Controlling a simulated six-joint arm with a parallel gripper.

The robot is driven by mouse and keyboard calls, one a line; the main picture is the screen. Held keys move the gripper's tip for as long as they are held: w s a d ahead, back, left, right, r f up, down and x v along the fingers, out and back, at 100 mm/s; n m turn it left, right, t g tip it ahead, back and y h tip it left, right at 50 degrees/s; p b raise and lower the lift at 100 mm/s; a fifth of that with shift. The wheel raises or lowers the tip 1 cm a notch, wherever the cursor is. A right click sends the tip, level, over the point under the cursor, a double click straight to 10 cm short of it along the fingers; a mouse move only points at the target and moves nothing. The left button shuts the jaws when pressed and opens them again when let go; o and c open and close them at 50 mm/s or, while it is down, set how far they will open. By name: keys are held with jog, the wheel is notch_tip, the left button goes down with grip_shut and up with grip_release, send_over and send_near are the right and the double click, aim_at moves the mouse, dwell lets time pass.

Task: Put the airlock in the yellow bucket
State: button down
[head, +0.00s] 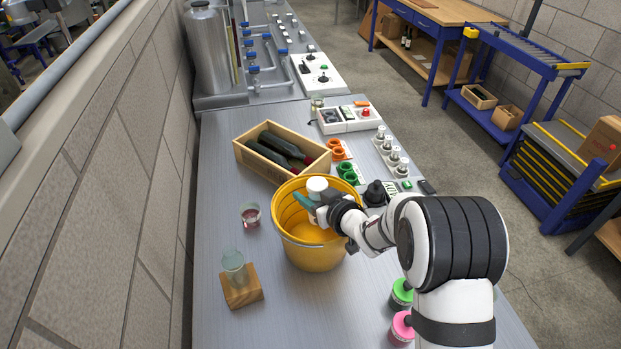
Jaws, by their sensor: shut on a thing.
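The yellow bucket (312,256) stands upright on the grey bench, with its open top facing up. My gripper (306,203) is over the bucket's mouth, at about rim height. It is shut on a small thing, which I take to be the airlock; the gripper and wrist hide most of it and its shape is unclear. I cannot tell whether it touches the bucket's inside. The part of the bucket floor that shows looks empty, and my arm covers the right side of the rim.
A wooden crate (243,156) with dark bottles is behind the bucket. A small cup with red liquid (251,215) and a clear glass (234,262) on a wooden block (241,292) stand left. Green and pink-topped jars (402,326) are at front right. The front-middle bench is clear.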

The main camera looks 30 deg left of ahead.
aim_at(310, 248)
jog(key=shift+f, duration=0.95)
jog(key=shift+c, duration=1.1)
grip_release()
jog(key=s+d, duration=0.4)
jog(key=d, duration=0.4)
jog(key=shift+d, duration=0.15)
jog(key=shift+s, duration=0.1)
